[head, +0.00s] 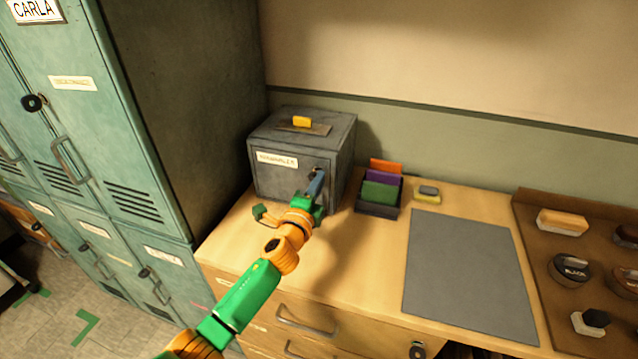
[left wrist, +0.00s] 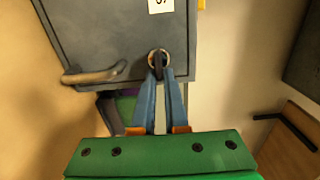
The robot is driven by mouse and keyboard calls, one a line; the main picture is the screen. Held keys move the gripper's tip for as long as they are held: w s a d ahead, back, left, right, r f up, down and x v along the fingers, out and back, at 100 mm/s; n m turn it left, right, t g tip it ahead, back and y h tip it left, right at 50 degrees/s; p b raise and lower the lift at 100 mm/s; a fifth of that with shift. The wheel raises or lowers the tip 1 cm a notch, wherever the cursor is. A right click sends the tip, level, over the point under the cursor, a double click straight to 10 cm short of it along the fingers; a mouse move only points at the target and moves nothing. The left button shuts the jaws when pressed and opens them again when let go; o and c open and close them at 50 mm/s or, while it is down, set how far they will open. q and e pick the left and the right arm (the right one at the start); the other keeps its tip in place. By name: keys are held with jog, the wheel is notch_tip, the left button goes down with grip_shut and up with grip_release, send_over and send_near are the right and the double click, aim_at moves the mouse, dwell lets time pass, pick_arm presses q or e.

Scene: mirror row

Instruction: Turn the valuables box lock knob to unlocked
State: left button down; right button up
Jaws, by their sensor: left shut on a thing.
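The valuables box (head: 288,155) is a dark grey metal box with a pale label on its front, standing on the wooden counter against the wall. Its lock knob (head: 316,171) is at the right of the front face. In the left wrist view the lock knob (left wrist: 157,58) is a dark bar within a light ring. My left gripper (head: 317,183) reaches up to the front of the box. Its blue fingers (left wrist: 160,80) are shut on the lock knob, one on each side. The fingers partly hide the knob. A handle (left wrist: 93,76) shows on the box front. My right gripper is not in view.
A yellow piece (head: 302,122) lies on the box top. Right of the box stand a dark holder with coloured cards (head: 380,191) and a sponge (head: 427,194). A grey mat (head: 467,272) lies on the counter. Green lockers (head: 110,120) rise at left.

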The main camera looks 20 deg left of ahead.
pick_arm(q)
jog(key=shift+w+a+r, duration=0.1)
jog(key=shift+r, duration=0.25)
jog(key=c, duration=0.9)
grip_release()
jog(key=shift+f, duration=0.1)
jog(key=shift+c, duration=0.2)
jog(key=shift+w+a+f, duration=0.1)
jog(key=shift+w+f, duration=0.05)
jog(key=s, duration=0.7)
jog(key=shift+a, duration=0.15)
jog(key=shift+s+f, duration=0.1)
